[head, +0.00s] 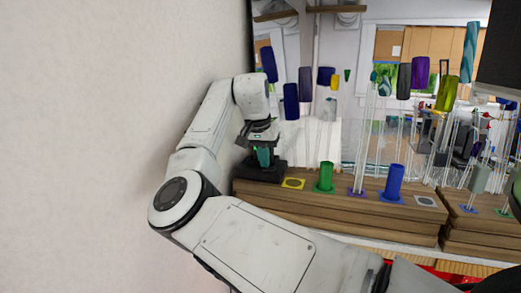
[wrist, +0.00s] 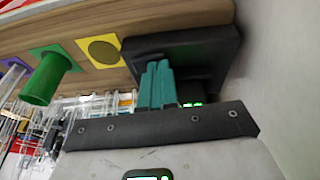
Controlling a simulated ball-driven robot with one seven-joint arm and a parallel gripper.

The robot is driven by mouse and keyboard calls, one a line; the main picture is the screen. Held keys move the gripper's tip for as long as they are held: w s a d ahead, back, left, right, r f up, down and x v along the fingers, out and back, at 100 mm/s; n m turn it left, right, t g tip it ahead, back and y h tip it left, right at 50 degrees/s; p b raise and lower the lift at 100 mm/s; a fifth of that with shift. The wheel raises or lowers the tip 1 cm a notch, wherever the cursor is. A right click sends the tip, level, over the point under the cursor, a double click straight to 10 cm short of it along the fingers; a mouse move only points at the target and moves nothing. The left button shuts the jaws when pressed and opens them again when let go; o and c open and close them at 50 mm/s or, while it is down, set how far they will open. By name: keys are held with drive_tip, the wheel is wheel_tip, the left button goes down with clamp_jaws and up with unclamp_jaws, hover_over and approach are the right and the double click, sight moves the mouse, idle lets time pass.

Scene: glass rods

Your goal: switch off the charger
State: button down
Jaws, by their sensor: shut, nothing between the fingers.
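The charger is a black box (head: 262,173) at the left end of the wooden ledge, close to the wall. In the wrist view its dark body (wrist: 218,42) fills the upper middle, with small green lights showing low beside my fingers. My gripper (head: 264,158) points down at the charger from above. Its two teal fingers (wrist: 157,70) are together with nothing between them. They overlap the charger in both views; I cannot tell whether they touch it. A switch cannot be made out.
A yellow plate (head: 293,184) with a round mark lies right of the charger, then a green cylinder (head: 326,177) and a blue cylinder (head: 394,180). Thin clear rods with coloured tops stand farther right. The pale wall (head: 90,110) is close on the left.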

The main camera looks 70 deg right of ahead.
drive_tip(key=shift+d+f, duration=0.1)
drive_tip(key=shift+d, duration=0.1)
drive_tip(key=shift+s+a, duration=0.1)
drive_tip(key=shift+a, duration=0.05)
drive_tip(key=shift+s+p, duration=0.4)
drive_tip(key=shift+s, duration=0.3)
drive_tip(key=shift+r, duration=0.2)
drive_tip(key=b+v, duration=0.1)
drive_tip(key=v, duration=0.9)
drive_tip(key=shift+r, duration=0.35)
